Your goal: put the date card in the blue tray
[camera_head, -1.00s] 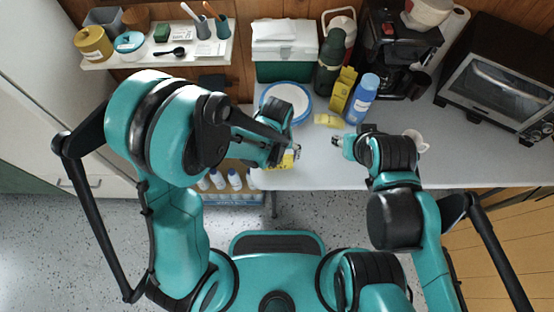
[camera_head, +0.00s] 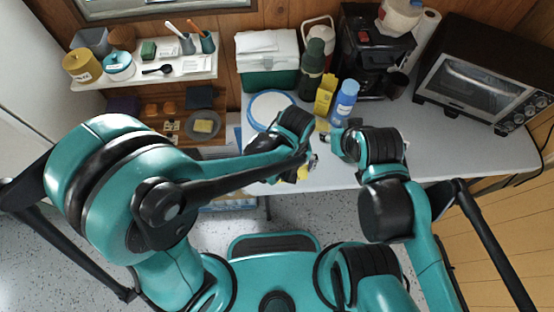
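I cannot make out which thing is the date card. A small yellow item (camera_head: 304,173) shows at the underside of my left gripper (camera_head: 313,161), which appears shut on it, over the table's front part; the arm hides most of it. My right gripper (camera_head: 328,141) is above the table, just right of the left one; its finger gap is too small to read. A small pale yellow piece (camera_head: 322,124) lies on the table beyond it. I cannot identify the blue tray; a round white dish with a blue rim (camera_head: 252,119) lies at the table's left.
A yellow box (camera_head: 325,95), a blue bottle (camera_head: 343,102) and a green flask (camera_head: 313,58) stand behind the grippers. A green and white cool box (camera_head: 268,78) is at the back left. A toaster oven (camera_head: 470,80) is at the right. The table's right front is clear.

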